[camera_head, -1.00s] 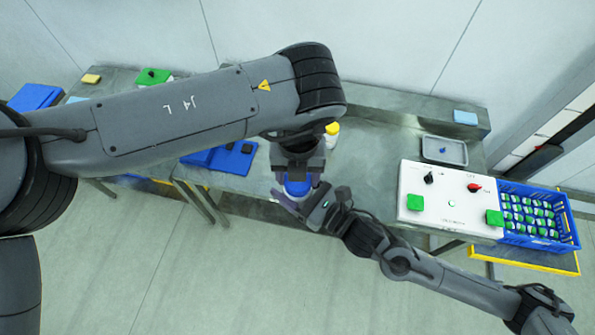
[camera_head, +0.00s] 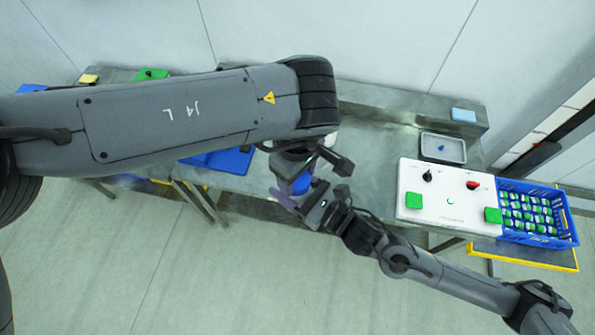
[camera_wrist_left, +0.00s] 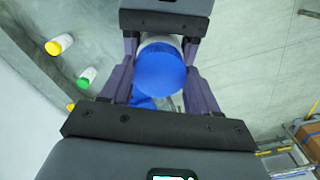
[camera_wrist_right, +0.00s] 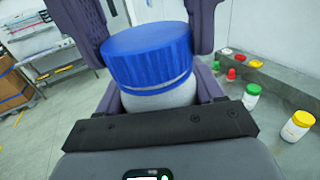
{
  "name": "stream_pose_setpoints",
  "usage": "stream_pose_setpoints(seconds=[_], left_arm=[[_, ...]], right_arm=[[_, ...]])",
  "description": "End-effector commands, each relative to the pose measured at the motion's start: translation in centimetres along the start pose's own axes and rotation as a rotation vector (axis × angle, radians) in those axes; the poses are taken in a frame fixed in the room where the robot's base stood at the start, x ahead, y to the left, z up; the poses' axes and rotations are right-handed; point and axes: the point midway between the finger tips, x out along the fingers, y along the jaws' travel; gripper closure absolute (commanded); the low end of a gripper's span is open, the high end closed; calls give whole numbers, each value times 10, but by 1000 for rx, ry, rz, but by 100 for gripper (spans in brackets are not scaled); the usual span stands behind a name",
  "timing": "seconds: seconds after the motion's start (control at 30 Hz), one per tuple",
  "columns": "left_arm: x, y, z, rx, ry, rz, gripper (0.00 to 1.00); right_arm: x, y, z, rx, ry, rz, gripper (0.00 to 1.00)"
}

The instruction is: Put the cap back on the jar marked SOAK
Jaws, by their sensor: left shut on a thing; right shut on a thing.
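A white jar (camera_wrist_right: 160,99) is held in my right gripper (camera_wrist_right: 160,92), which is shut around its body. The blue cap (camera_wrist_right: 148,55) sits at the jar's mouth and looks level; I cannot tell whether it is threaded on. My left gripper (camera_wrist_left: 160,85) is shut on the blue cap (camera_wrist_left: 160,68), its fingers on either side. In the head view the two grippers meet over the bench's front edge, with the blue cap (camera_head: 301,184) showing between them. No marking on the jar is readable.
A yellow-capped jar (camera_wrist_right: 297,125) and a green-capped jar (camera_wrist_right: 250,97) stand on the bench. A white control panel (camera_head: 450,205), a blue crate (camera_head: 540,238) of green-topped items and a grey tray (camera_head: 443,149) are at right. My left arm hides part of the bench.

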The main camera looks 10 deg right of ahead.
Motion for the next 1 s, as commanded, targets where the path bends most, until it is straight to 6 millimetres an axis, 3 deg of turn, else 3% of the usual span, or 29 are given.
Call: stream_pose_setpoints(seconds=[0.2, 0.3, 0.53, 0.87, 0.9, 1.0], left_arm=[[-1, 0, 0, 550, 10, -3, 68], [1, 2, 2, 702, 14, 1, 67], [0, -1, 0, 843, 3, -4, 68], [0, -1, 0, 854, -2, -2, 68], [0, -1, 0, 854, -2, -2, 35], [0, -1, 0, 853, -2, -2, 20]], right_arm=[[0, 0, 0, 0, 1, 0, 100], [0, 0, 0, 0, 1, 1, 100], [0, 1, 0, 0, -1, 3, 100], [0, 1, 0, -1, -1, 2, 100], [0, 1, 0, -1, -1, 2, 100], [0, 1, 0, 0, -1, 1, 100]])
